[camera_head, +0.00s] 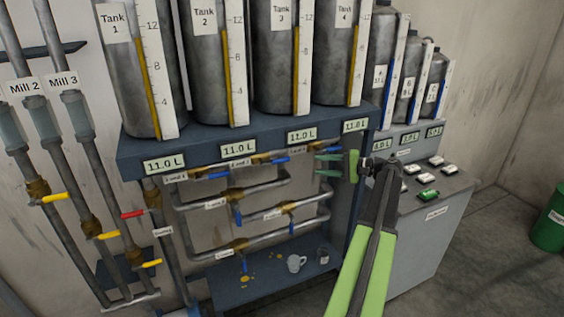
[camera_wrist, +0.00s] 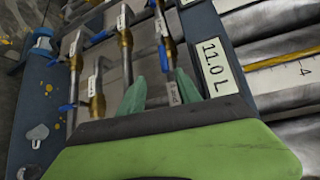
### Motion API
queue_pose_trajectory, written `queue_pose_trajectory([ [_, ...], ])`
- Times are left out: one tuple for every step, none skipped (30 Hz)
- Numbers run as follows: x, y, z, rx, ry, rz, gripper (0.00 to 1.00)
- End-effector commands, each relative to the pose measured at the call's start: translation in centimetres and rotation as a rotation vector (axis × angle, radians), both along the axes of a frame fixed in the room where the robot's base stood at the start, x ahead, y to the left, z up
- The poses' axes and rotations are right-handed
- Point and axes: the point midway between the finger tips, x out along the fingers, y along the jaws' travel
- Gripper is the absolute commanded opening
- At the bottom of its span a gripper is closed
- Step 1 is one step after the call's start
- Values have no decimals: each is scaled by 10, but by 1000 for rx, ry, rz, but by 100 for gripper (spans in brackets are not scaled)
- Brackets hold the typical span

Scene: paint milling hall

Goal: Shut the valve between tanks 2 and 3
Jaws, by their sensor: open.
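Tank 2 (camera_head: 203,70) and tank 3 (camera_head: 272,65) stand side by side on the blue shelf. Below them, the middle valve of the upper pipe row has a brass body and a blue handle (camera_head: 278,159), which lies roughly along the pipe. Its small label is too small to read, so I cannot confirm its tank pair. My gripper (camera_head: 322,165) is open, right of this valve, with its teal fingers pointing left. In the wrist view my gripper (camera_wrist: 160,88) has a labelled pipe between or behind its fingers. A blue handle (camera_wrist: 163,57) shows beyond them; contact cannot be told.
Lower pipes carry more blue handles (camera_head: 237,216). Mill pipes at left have yellow handles (camera_head: 56,197) and a red handle (camera_head: 132,214). A mug (camera_head: 296,263) stands on the lower shelf (camera_head: 225,279). A grey cabinet (camera_head: 425,245) stands right of my arm.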

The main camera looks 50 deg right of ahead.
Motion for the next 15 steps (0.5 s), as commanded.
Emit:
queue_pose_trajectory([
  [-7,-9,3,6,-14,-13,41],
  [-9,-11,5,8,-19,-16,41],
  [-11,-11,6,9,-23,-19,41],
  [-11,-11,6,9,-23,-19,41],
  [-10,-11,6,9,-23,-18,41],
  [-8,-9,5,9,-22,-17,41],
  [-6,-8,5,9,-22,-17,41],
  [-3,-7,4,9,-22,-17,41],
  [2,-5,3,9,-21,-16,41],
  [7,-2,2,8,-22,-16,41],
  [13,0,1,8,-22,-15,41],
  [21,4,-1,8,-21,-13,41],
  [28,7,-2,8,-21,-13,41],
  [35,10,-3,8,-21,-13,41],
  [44,14,-4,8,-21,-13,41],
])
